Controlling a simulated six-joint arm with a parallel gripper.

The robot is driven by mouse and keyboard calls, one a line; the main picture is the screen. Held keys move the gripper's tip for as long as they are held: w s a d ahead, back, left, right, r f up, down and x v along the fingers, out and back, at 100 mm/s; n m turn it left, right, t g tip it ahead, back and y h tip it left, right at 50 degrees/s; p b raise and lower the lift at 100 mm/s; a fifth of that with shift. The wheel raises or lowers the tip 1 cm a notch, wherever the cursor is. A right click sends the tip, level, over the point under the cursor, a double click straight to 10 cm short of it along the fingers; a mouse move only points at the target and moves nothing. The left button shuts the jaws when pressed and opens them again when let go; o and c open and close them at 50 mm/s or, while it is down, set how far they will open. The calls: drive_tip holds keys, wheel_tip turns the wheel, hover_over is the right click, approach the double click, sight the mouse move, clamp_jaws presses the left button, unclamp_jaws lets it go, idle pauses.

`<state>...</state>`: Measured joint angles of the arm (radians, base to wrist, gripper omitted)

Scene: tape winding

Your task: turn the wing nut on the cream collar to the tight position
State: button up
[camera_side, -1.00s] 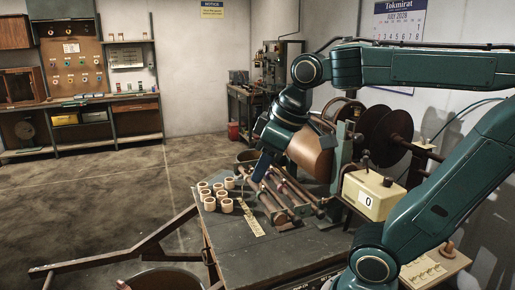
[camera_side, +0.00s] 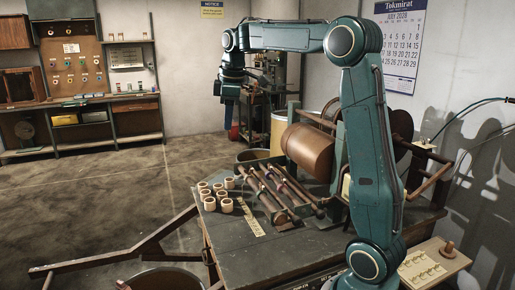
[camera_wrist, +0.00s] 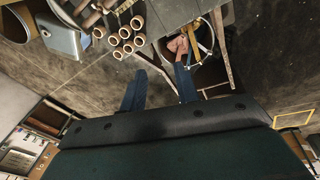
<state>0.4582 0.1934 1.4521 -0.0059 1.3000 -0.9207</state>
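My gripper (camera_side: 228,120) hangs high at the far left of the bench in the side view, well clear of everything on it. In the wrist view its two blue fingers (camera_wrist: 158,84) stand apart with nothing between them. Several rods or shafts (camera_side: 278,190) lie side by side in a rack on the bench. I cannot make out the cream collar or its wing nut in either view; they are too small or hidden.
Several cream ring-shaped cores (camera_side: 226,205) stand on the bench (camera_side: 250,255), left of the rods; they also show in the wrist view (camera_wrist: 126,31). A large brown roll (camera_side: 309,151) sits behind the rods. My arm covers part of the machine at right.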

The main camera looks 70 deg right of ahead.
drive_tip(key=w+d+f+n+g, duration=0.1)
drive_tip(key=w+d+f, duration=0.1)
drive_tip(key=d, duration=0.4)
drive_tip(key=w+d+f+n, duration=0.1)
drive_tip(key=w+d+f, duration=0.1)
drive_tip(key=d, duration=0.3)
drive_tip(key=n+g+y, duration=0.1)
drive_tip(key=n, duration=0.1)
hover_over(249, 171)
drive_tip(key=d, duration=0.1)
wheel_tip(249, 171, down, 7)
drive_tip(key=shift+s, duration=0.4)
drive_tip(key=shift+d, duration=0.1)
drive_tip(key=shift+f, duration=6.8)
clamp_jaws()
